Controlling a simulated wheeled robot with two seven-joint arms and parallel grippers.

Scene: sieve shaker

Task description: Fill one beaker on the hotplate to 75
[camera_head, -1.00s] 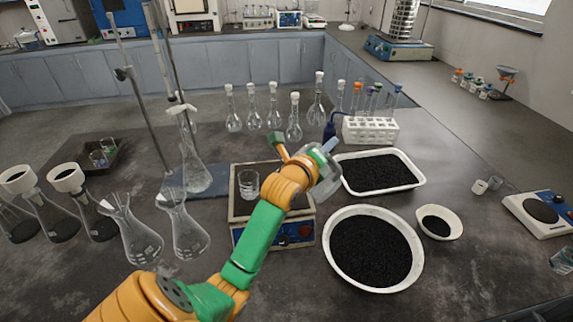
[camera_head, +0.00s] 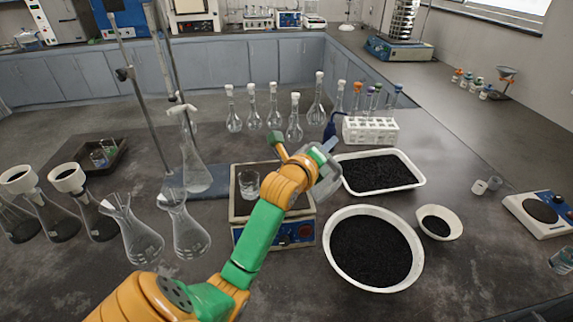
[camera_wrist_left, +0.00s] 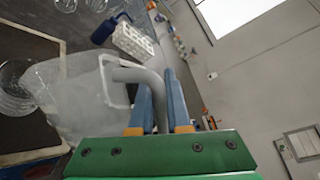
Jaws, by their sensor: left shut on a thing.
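A small clear beaker (camera_head: 248,183) stands upright on the left part of the hotplate (camera_head: 242,212). Its fill level is too small to read. My left gripper (camera_head: 326,149) is to the right of this beaker, above the hotplate's right side. It is shut on the grey handle of a translucent jug (camera_head: 328,180). In the left wrist view the jug (camera_wrist_left: 75,95) hangs to the left of the blue fingers (camera_wrist_left: 160,105), with the handle between them. My left arm hides part of the hotplate. My right gripper is not in view.
A round white bowl of black grains (camera_head: 335,272) and a white tray of black grains (camera_head: 421,178) stand right of the hotplate. Conical flasks (camera_head: 188,235) stand left. Volumetric flasks (camera_head: 294,125) and a white tube rack (camera_head: 370,131) are behind.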

